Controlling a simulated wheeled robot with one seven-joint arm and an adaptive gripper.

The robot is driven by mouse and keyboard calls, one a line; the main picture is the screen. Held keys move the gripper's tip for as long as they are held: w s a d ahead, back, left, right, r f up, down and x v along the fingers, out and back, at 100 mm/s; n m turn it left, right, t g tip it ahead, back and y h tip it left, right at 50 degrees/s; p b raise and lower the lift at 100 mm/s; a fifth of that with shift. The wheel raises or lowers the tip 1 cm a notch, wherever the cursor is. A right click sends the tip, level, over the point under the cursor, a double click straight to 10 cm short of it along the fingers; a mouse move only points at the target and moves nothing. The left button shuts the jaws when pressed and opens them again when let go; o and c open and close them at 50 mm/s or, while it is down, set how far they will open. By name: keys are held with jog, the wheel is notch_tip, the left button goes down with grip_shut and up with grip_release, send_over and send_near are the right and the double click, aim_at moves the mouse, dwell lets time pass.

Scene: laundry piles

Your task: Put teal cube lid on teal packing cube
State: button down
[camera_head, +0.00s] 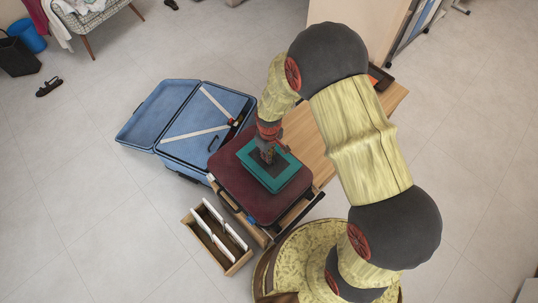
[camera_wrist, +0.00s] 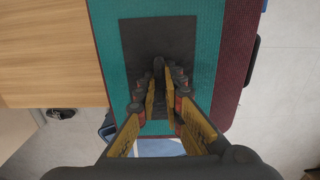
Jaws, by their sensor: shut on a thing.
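The teal cube lid (camera_head: 286,181) is a teal rectangle with a dark centre panel, seen above the maroon case (camera_head: 232,172). In the wrist view the lid (camera_wrist: 206,50) fills the middle, with its dark panel between the fingers. My gripper (camera_wrist: 161,95) is shut on a dark raised part at the middle of the lid. In the head view my gripper (camera_head: 267,155) points down onto the lid. I cannot make out the teal packing cube apart from the lid; whatever is under the lid is hidden. I cannot tell whether the lid touches what is below.
A wooden table (camera_head: 308,138) lies right of the maroon case. An open blue suitcase (camera_head: 190,125) lies on the floor to the left. A wooden box with white dividers (camera_head: 188,220) stands on the floor below. Free floor (camera_head: 80,220) is at the left.

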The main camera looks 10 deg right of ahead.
jog(key=shift+f, duration=0.1)
jog(key=c, duration=2)
grip_release()
jog(key=shift+o, duration=0.4)
notch_tip(320, 180, up, 13)
jog(key=p, duration=0.4)
jog(key=shift+r, duration=0.2)
jog(key=s+d+r+m+t, duration=0.1)
jog(key=s+d+r+m, duration=0.15)
jog(key=r, duration=0.85)
jog(key=s+d+r+m+t, duration=0.1)
jog(key=s+d+r+t, duration=0.15)
jog(key=r, duration=0.85)
jog(key=s+d+r+m+t, duration=0.1)
jog(key=s+d+r, duration=0.1)
jog(key=s+r, duration=0.3)
jog(key=s+d+r+m+t, duration=0.1)
jog(key=s+d+r+m, duration=0.1)
jog(key=s+r, duration=0.4)
jog(key=s, duration=0.2)
jog(key=shift+s+d, duration=0.3)
jog(key=shift+d, duration=0.05)
